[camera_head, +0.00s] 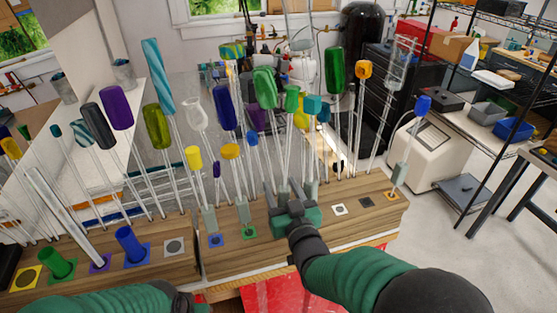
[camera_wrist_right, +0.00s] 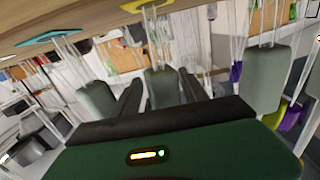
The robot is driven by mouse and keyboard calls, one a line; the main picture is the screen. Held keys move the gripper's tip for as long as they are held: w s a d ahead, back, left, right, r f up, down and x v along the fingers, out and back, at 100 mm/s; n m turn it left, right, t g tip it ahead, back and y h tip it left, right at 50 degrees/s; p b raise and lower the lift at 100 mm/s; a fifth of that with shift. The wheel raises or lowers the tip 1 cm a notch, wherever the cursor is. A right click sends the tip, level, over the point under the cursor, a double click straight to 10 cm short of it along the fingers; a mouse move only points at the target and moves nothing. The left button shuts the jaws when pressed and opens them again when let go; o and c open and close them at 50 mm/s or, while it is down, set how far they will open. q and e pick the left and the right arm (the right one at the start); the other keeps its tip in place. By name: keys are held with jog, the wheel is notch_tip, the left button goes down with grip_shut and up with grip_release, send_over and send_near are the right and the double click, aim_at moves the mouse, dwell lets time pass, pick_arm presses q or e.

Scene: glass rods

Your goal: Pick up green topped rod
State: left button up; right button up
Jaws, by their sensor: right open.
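My right gripper (camera_head: 285,192) is low at the rack's front, among the rods' lower ends. In the right wrist view its two dark fingers (camera_wrist_right: 161,84) are open, one on each side of a grey-green sleeve (camera_wrist_right: 163,90). I cannot tell whether they touch it. The top of that sleeve's rod is outside the wrist view. My left gripper is out of view.
Other grey-green sleeves stand close on both sides, left (camera_wrist_right: 97,103) and right (camera_wrist_right: 268,75). Clear shafts crowd behind. The wooden rack (camera_head: 165,262) has coloured squares along its front. A blue-topped rod (camera_head: 423,105) leans at the right end.

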aim_at(279, 200)
jog(key=shift+s+a+r, duration=0.15)
jog(key=shift+s+a, duration=0.05)
jog(key=shift+a, duration=0.05)
jog(key=shift+s+a+r, duration=0.25)
jog(key=shift+s+r, duration=0.1)
jog(key=shift+s, duration=0.25)
jog(key=shift+s+a+r, duration=0.2)
jog(key=shift+s+r, duration=0.1)
jog(key=shift+s, duration=0.25)
jog(key=shift+c, duration=1)
jog(key=shift+s+a+r, duration=0.1)
jog(key=shift+s, duration=0.2)
jog(key=shift+c, duration=1.1)
jog(key=shift+w, duration=0.1)
jog(key=shift+c, duration=1.2)
jog(key=shift+w+d+f, duration=0.2)
jog(key=shift+w+f, duration=0.1)
jog(key=shift+c, duration=1.2)
jog(key=shift+w+d+f, duration=0.15)
jog(key=shift+w+f, duration=0.05)
jog(key=shift+w, duration=0.05)
grip_shut()
jog(key=shift+d, duration=0.15)
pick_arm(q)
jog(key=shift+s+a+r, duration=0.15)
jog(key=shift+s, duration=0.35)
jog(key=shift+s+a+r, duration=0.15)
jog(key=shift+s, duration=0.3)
pick_arm(e)
jog(key=shift+s, duration=0.15)
